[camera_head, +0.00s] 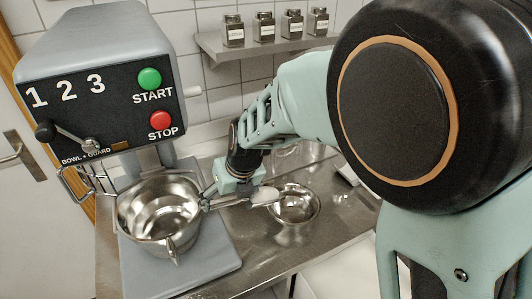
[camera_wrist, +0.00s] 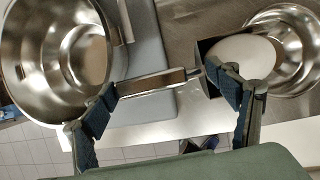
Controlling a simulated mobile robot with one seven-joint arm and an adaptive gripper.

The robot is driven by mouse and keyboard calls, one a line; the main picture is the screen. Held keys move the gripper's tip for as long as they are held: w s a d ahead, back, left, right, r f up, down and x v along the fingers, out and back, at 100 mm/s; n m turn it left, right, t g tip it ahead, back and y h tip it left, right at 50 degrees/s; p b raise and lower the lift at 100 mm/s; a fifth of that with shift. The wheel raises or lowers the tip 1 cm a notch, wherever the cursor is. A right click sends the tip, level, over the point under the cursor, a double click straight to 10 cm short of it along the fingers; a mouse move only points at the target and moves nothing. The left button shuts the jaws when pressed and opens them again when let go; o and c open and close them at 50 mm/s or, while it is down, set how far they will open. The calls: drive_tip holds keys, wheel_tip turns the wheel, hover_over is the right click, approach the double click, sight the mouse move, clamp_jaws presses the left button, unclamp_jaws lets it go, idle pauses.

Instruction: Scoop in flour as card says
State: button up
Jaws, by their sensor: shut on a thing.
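My gripper (camera_head: 232,201) is shut on the metal handle of a scoop (camera_wrist: 155,82), with a finger near each end of the handle in the wrist view. The scoop's head holds a smooth white heap of flour (camera_wrist: 243,52); it also shows in the head view (camera_head: 265,196). The scoop's head is over or beside the left rim of a small steel bowl (camera_head: 298,205). The large steel mixer bowl (camera_head: 160,212) stands left of my gripper, with a tan patch (camera_wrist: 97,58) at its bottom. I see no readable card.
The grey mixer (camera_head: 100,70) has a speed lever, START and STOP buttons, and a wire guard (camera_head: 85,184) beside the bowl. Several labelled jars (camera_head: 265,27) stand on a wall shelf (camera_head: 270,45). The steel counter (camera_head: 265,250) is clear in front of the small bowl.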

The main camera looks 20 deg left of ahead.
drive_tip(key=shift+w+d+f+g+y, duration=0.2)
drive_tip(key=shift+w+d+g+y, duration=0.25)
drive_tip(key=shift+w+d, duration=0.7)
drive_tip(key=shift+w+b, duration=0.25)
drive_tip(key=shift+b, duration=0.35)
drive_tip(key=b, duration=0.1)
drive_tip(key=w+d+r+g+y+b, duration=0.1)
drive_tip(key=b, duration=0.1)
drive_tip(key=shift+w+d+r+m, duration=0.15)
drive_tip(key=shift+w+m, duration=0.1)
drive_tip(key=shift+m, duration=0.05)
drive_tip(key=shift+w+d+r+m+g+y+b, duration=0.3)
drive_tip(key=shift+w+d+r+g+y+b, duration=0.55)
drive_tip(key=shift+w+d+r, duration=0.2)
drive_tip(key=w+d+r+m+g+y+p, duration=0.1)
drive_tip(key=w+d+r+g+y+p, duration=0.2)
drive_tip(key=w+d+p, duration=0.3)
drive_tip(key=shift+w+r+m+g+y, duration=0.3)
drive_tip(key=shift+w+g+y, duration=0.25)
drive_tip(key=shift+y, duration=0.35)
drive_tip(key=shift+s, duration=0.1)
